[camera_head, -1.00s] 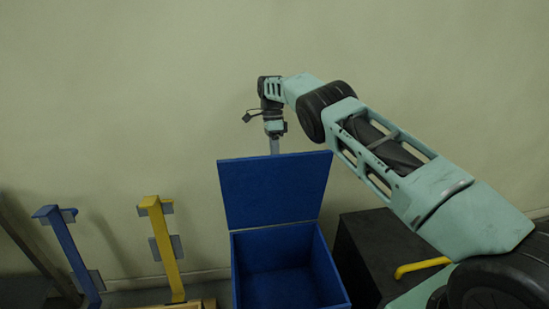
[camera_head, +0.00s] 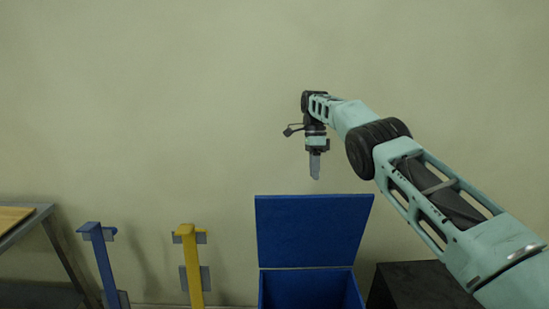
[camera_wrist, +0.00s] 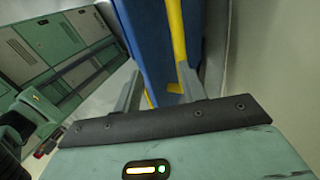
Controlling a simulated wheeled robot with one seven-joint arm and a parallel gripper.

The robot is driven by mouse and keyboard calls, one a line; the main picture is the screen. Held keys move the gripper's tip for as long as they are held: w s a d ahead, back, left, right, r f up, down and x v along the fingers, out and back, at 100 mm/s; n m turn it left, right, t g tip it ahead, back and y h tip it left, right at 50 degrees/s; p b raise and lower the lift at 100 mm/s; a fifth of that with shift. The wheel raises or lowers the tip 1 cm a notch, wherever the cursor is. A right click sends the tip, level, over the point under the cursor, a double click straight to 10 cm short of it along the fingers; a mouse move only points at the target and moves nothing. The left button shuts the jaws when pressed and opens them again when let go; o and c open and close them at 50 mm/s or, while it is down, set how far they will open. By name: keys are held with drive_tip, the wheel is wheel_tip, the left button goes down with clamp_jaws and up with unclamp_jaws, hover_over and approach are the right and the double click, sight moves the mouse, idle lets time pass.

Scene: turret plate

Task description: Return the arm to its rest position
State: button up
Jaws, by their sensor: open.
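My arm (camera_head: 440,195) reaches from the lower right to the middle of the head view. My gripper (camera_head: 315,170) hangs from its end, pointing down, above the top edge of a blue box's raised lid (camera_head: 313,232). A gap of wall shows between the fingertips and the lid. In the wrist view my gripper (camera_wrist: 160,88) has its two fingers spread apart. A blue surface (camera_wrist: 158,45) and a yellow bar (camera_wrist: 178,40) show beyond them, and nothing is clearly held.
The blue box (camera_head: 310,288) is open below the gripper. A black block (camera_head: 425,285) stands to its right. A yellow post (camera_head: 192,265) and a blue post (camera_head: 103,262) stand to its left, with a table (camera_head: 28,222) at the far left. Bare wall lies behind.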

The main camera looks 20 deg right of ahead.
drive_tip(key=s+a+r+n+t+y, duration=0.1)
drive_tip(key=s+a+r+n, duration=0.4)
drive_tip(key=s+a+n, duration=0.35)
drive_tip(key=s+a+r+n+t, duration=0.1)
drive_tip(key=s+a+r+n, duration=0.4)
drive_tip(key=s+a, duration=0.5)
drive_tip(key=s+a+f+n, duration=0.15)
drive_tip(key=s+n, duration=0.25)
drive_tip(key=s, duration=0.5)
drive_tip(key=s+a+n, duration=0.3)
drive_tip(key=s+n, duration=0.2)
drive_tip(key=s, duration=0.3)
drive_tip(key=s+d+f+n+t, duration=0.1)
drive_tip(key=s+d+f+n, duration=0.1)
drive_tip(key=s, duration=0.4)
drive_tip(key=s+d+f+n+h, duration=0.1)
drive_tip(key=s+d+n, duration=0.1)
drive_tip(key=s+n, duration=0.2)
drive_tip(key=shift+s+d+f+t, duration=0.2)
drive_tip(key=shift+s+f+t, duration=0.2)
drive_tip(key=shift+s, duration=0.8)
